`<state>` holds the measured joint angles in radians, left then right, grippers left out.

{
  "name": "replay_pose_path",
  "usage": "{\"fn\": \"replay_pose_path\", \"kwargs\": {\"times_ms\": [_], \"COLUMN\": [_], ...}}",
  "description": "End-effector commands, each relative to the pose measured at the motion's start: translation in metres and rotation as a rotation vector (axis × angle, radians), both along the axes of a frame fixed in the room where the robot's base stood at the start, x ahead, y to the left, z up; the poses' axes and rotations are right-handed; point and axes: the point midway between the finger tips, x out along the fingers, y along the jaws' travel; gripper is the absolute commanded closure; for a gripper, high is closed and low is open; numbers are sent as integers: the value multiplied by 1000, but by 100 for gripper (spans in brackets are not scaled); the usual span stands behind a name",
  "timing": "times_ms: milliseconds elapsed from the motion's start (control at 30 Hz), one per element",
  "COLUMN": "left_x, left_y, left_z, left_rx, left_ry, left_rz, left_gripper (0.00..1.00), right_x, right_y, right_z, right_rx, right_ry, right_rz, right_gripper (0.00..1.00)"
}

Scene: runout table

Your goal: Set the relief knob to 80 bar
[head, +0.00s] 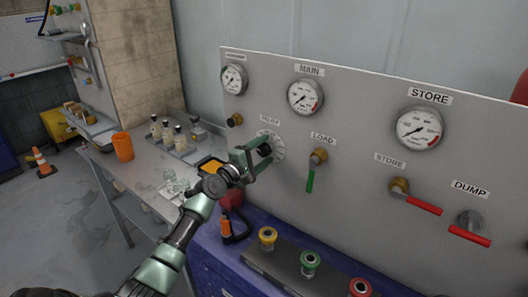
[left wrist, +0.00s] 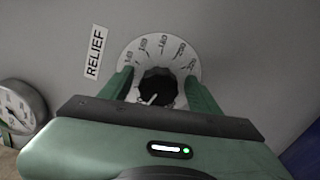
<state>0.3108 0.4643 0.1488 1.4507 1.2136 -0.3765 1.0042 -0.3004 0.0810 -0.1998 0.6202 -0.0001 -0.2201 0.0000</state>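The relief knob (head: 264,149) is black and sits on a round white dial (head: 278,146) on the grey panel, under the RELIEF label. My left gripper (head: 267,152) is at the knob, with one finger on each side. In the left wrist view the knob (left wrist: 157,86) lies between the open fingers (left wrist: 160,80), with a narrow gap showing on both sides. A white pointer line on the knob slants to the lower left of that picture. The dial numbers are small, and its lower part is hidden by my gripper. My right gripper is not in view.
The LOAD valve with a green handle (head: 310,178) is just right of the knob. The MAIN gauge (head: 305,97) is above, and the STORE gauge (head: 419,128) is farther right. Red-handled valves (head: 424,205) sit lower right.

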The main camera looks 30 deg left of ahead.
Motion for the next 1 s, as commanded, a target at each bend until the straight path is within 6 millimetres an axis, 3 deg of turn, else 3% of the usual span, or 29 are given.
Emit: {"fn": "replay_pose_path", "kwargs": {"times_ms": [333, 733, 1000], "left_x": [-4, -66, -79], "left_y": [0, 6, 7], "left_z": [0, -2, 0], "left_rx": [1, 2, 1], "left_ry": [0, 0, -1], "left_rz": [-1, 0, 1], "left_gripper": [38, 38, 38], "right_x": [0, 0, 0], "right_y": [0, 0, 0], "right_z": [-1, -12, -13], "right_rx": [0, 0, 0], "right_ry": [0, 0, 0], "right_rz": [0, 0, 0], "right_gripper": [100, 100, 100]}}
